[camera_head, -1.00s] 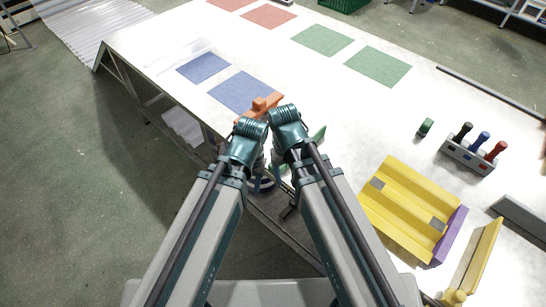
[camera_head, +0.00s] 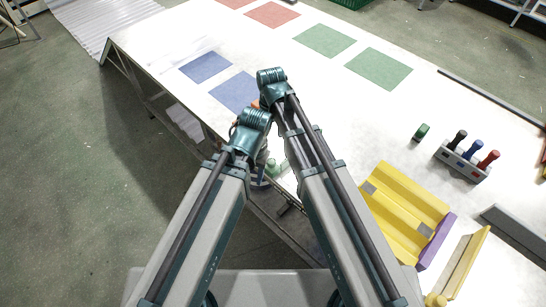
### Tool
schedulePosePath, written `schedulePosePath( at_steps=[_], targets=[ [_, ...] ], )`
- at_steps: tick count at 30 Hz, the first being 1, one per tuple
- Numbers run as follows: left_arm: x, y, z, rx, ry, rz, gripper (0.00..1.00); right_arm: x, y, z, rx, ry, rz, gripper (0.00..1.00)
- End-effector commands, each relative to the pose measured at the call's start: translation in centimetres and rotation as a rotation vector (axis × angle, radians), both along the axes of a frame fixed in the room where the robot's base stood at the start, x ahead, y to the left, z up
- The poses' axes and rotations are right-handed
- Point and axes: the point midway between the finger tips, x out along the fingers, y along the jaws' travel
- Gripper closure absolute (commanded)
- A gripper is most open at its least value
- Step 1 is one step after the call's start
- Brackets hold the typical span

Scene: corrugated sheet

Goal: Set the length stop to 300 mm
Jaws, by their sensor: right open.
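An orange piece (camera_head: 255,104) at the table's near left edge is mostly hidden behind my arms. A yellow ridged fixture (camera_head: 405,200) with a purple end plate (camera_head: 437,241) lies on the table at the right. I cannot tell which part is the length stop, and no 300 mm mark is readable. My right gripper (camera_head: 274,168) is open, low between my two arms near the table edge, partly covered by them and apart from the yellow fixture. My left gripper is hidden behind my left arm.
A grey holder (camera_head: 462,161) with black, blue and red handles stands at the right beside a small green cylinder (camera_head: 421,132). Blue and green mats (camera_head: 379,69) lie flat. A dark rail (camera_head: 490,96) runs along the far edge. The white table's middle is clear.

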Motion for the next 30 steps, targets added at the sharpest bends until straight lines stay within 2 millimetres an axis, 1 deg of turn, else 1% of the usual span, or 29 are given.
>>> schedulePosePath(
  at_steps=[5,11,30],
  targets=[
    [0.0,0.0,-0.7,0.0,0.0,0.001,0.5,-0.1,0.0,-0.7,0.0,0.0,0.0,0.29],
    [0.0,0.0,-2.4,0.0,0.0,0.001,0.5,-0.1,0.0,-2.4,0.0,0.0,-0.001,0.29],
    [0.0,0.0,-11.4,0.0,0.0,0.002,0.5,-0.1,0.0,-11.4,0.0,0.0,-0.001,0.29]
  ],
)
